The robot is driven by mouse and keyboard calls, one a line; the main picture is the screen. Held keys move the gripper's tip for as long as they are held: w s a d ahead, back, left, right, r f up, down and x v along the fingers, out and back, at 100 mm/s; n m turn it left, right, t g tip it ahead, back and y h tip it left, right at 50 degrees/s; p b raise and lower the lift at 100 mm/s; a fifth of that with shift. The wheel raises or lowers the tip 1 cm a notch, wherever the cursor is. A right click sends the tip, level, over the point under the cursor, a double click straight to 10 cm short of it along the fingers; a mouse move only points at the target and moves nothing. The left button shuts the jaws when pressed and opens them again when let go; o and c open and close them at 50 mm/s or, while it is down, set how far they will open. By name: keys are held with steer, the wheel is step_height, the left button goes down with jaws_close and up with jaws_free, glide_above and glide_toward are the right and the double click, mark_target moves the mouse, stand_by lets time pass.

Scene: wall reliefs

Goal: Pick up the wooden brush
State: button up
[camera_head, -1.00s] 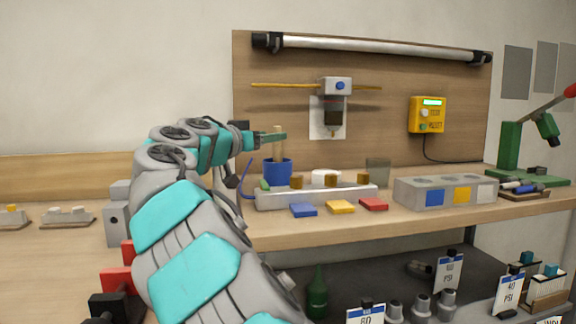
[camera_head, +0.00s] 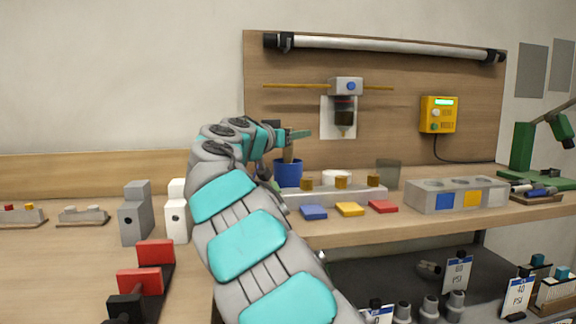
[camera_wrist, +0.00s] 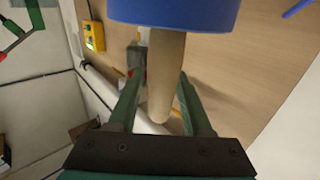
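The wooden brush shows as a thick, pale wooden handle (camera_wrist: 165,75) standing in a blue cup (camera_head: 288,174). The cup's blue wall (camera_wrist: 175,12) fills the top of the wrist view, and the brush's other end is hidden inside it. My gripper (camera_head: 300,134) is level with the handle above the cup. In the wrist view my gripper (camera_wrist: 160,88) is open, with one green finger on each side of the handle. A gap shows between the left finger and the handle; contact on the right is unclear.
A grey rack (camera_head: 335,195) stands beside the cup, with blue, yellow and red blocks in front. A grey box (camera_head: 455,196) is farther right. A pegboard-like wooden panel (camera_head: 400,80) with a dispenser (camera_head: 345,95) rises behind. Red clamps (camera_head: 140,281) lie at the left front.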

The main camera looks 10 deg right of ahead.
jaws_close()
stand_by(1.1)
